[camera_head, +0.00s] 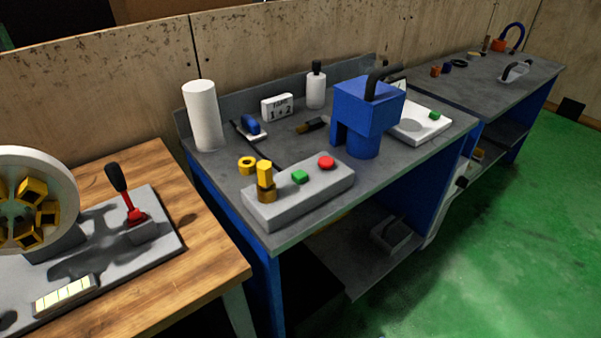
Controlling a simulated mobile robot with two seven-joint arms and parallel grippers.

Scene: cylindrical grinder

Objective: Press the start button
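A grey control box (290,200) sits near the front edge of the grey bench. No writing is legible on the buttons, so I cannot tell from a label which is the start button. Another green button-like piece (434,115) is on a white unit (418,124) at the right of the bench. Neither of my grippers is in view.
A blue machine (366,108) stands behind and right of the box. A white cylinder (203,115), a yellow ring (247,165) and a small sign (277,107) are behind it. A wooden table (190,285) with a red-based lever (133,208) is at left. Green floor (500,240) is open at right.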

